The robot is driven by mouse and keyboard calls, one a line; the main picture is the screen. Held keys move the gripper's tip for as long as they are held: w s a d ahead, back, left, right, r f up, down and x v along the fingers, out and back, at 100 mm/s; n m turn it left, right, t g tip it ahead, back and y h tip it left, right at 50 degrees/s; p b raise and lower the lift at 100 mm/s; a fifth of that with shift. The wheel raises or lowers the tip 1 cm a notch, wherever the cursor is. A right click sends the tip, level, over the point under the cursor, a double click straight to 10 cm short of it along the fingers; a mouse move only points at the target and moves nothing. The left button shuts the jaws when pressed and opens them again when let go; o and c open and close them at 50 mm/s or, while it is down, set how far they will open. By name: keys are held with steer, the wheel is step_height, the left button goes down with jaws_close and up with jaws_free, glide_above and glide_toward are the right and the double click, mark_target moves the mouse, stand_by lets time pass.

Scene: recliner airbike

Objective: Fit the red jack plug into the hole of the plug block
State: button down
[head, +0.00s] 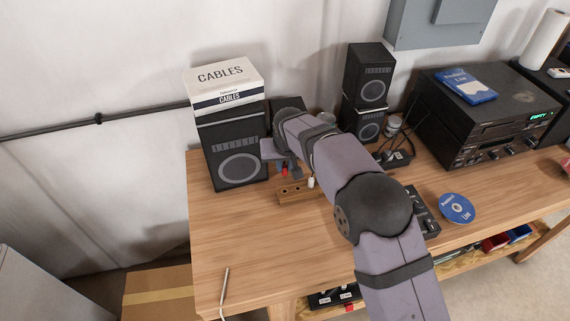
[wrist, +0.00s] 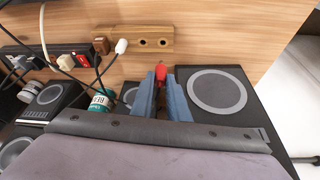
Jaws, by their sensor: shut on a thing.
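The red jack plug (wrist: 160,71) is held between the blue-grey fingertips of my gripper (wrist: 160,82). In the head view the red plug (head: 285,171) shows just below my gripper (head: 283,161), near the block. The wooden plug block (wrist: 132,33) lies on the bench; in the wrist view it is beyond the plug tip, apart from it. Two dark open holes show in its right half. A white plug (wrist: 121,46) sits at its left part, with a brown plug (wrist: 101,46) at its left end. My arm hides part of the block (head: 283,199) in the head view.
A tall black speaker (head: 236,160) with a cables box (head: 222,80) on top stands left of my gripper. Stacked speakers (head: 369,78), a power strip (wrist: 82,55) with cords and a green-labelled jar (wrist: 101,101) are close by. The bench's front left is mostly clear.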

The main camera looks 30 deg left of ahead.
mark_target(285, 176)
steer(key=shift+f+b, duration=1.8)
steer(key=shift+f, duration=1)
steer(key=shift+f+b, duration=1.15)
steer(key=shift+f, duration=0.45)
steer(key=c, duration=1.6)
jaws_free()
steer(key=shift+c, duration=0.2)
steer(key=shift+r, duration=0.2)
steer(key=b+v, duration=0.3)
steer(key=v, duration=0.4)
